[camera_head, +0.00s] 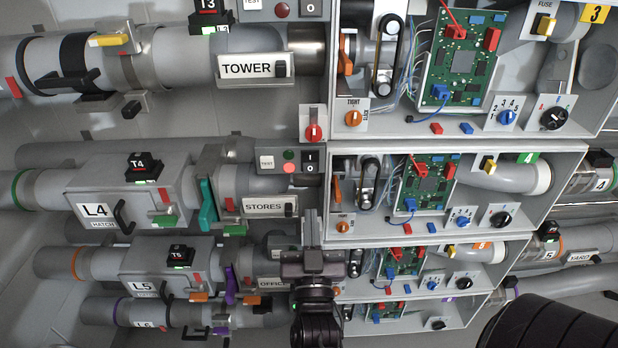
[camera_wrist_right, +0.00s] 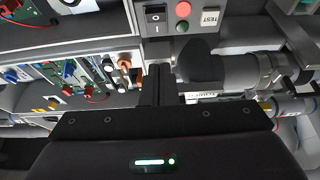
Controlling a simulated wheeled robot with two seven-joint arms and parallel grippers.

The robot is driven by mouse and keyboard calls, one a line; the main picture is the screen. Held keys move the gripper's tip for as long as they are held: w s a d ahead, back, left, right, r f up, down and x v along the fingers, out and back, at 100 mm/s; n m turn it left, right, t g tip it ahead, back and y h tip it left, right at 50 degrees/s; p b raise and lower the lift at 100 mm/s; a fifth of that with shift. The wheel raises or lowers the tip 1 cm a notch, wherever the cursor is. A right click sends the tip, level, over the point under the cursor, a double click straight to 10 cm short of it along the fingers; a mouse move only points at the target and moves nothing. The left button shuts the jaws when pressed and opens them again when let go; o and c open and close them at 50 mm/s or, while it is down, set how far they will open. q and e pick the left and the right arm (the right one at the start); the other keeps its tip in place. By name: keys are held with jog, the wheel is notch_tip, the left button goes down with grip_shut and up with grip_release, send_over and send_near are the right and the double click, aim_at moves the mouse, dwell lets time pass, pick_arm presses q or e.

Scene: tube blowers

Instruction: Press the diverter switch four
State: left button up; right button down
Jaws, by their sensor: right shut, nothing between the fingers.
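Row four holds the L4 tube housing (camera_head: 135,190), the black T4 block (camera_head: 145,165) with a green light, and the STORES pipe label (camera_head: 265,207). Its control panel (camera_head: 267,161) has a TEST plate, a green and a red button, and a black I/O rocker switch (camera_head: 310,161). No part in view is readable as "diverter". My right gripper (camera_head: 310,228) is shut and empty, below that panel and right of the STORES label. In the right wrist view, my shut fingers (camera_wrist_right: 160,82) point at a similar panel, its rocker (camera_wrist_right: 156,17) just beyond them. My left gripper is not in view.
The row-four open box (camera_head: 570,165) juts out at the right, with a circuit board (camera_head: 425,183) and knobs. The TOWER row (camera_head: 247,68) lies above, and the OFFICE row (camera_head: 272,283) below, partly hidden by my right arm. Pipes and handles crowd the left.

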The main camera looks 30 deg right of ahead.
aim_at(308, 164)
jog(key=p+x, duration=0.1)
jog(key=x, duration=0.2)
jog(key=f+p+x, duration=0.1)
jog(key=x, duration=0.3)
jog(key=p+x, duration=0.1)
jog(key=x, duration=0.2)
jog(key=shift+w+d+f, duration=0.25)
jog(key=shift+w+f, duration=0.1)
jog(key=shift+w, duration=0.1)
jog(key=shift+w+d+f+p, duration=0.2)
jog(key=shift+w+f+p, duration=0.1)
jog(key=shift+w, duration=0.05)
